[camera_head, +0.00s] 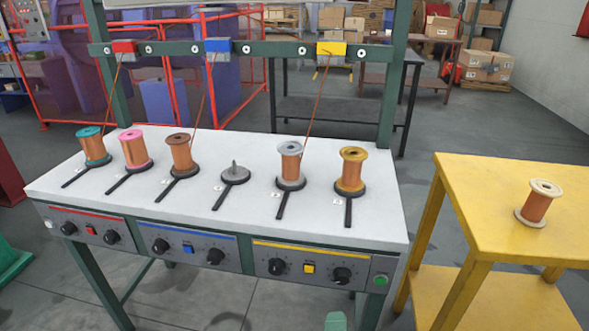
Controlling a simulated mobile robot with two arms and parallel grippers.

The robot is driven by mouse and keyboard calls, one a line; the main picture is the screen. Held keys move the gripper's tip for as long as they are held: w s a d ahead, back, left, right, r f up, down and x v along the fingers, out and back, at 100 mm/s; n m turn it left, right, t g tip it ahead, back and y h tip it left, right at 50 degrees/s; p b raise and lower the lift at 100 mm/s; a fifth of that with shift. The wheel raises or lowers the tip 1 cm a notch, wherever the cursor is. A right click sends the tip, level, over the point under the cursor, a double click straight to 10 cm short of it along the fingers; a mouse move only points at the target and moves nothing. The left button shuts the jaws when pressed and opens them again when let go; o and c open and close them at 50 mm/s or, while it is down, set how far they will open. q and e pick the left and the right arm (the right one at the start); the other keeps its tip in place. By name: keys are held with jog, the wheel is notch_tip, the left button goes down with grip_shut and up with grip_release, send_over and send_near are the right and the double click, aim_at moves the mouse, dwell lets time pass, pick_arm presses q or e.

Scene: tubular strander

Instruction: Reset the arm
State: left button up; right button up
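A white-topped strander bench (135,200) stands in front of me. On it are upright copper-wire spools: a teal one (94,148), a pink one (135,151), a brown one (181,154), a grey one (290,164) and a yellow one (352,170). An empty spindle holder (235,174) stands between the brown and grey spools. A cream-flanged spool (537,204) stands upright on a yellow table (490,225) at the right.
Red (123,47), blue (218,45) and yellow (331,48) guides sit on a green crossbar above the bench, with wires running down. Knobs and buttons line the bench front (190,245). A floor gap separates bench and yellow table. Boxes (487,65) and red fencing stand behind.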

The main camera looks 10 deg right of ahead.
jog(key=s+d+f+m+g+y, duration=0.1)
jog(key=s+d+f+m+g, duration=0.3)
jog(key=f+m+g, duration=0.3)
jog(key=s+d+f+m+g, duration=0.4)
jog(key=d+f+m, duration=0.1)
jog(key=f, duration=0.4)
jog(key=s+f+m+g+y+p, duration=0.4)
jog(key=s+f+m+g+p, duration=0.1)
jog(key=s+f+p, duration=0.6)
pick_arm(q)
jog(key=s+a+f+g+p, duration=0.1)
jog(key=s+f+p, duration=0.3)
jog(key=s, duration=0.5)
jog(key=s+a+f+p, duration=0.2)
jog(key=s+f+p, duration=0.1)
jog(key=s, duration=0.7)
jog(key=shift+f+g+p, duration=0.35)
jog(key=shift+f+g, duration=0.05)
jog(key=shift+f, duration=0.45)
pick_arm(e)
jog(key=s+d+f, duration=0.1)
jog(key=s+d, duration=0.1)
jog(key=s, duration=1.2)
jog(key=shift+s+f+g, duration=0.25)
jog(key=shift+g, duration=0.15)
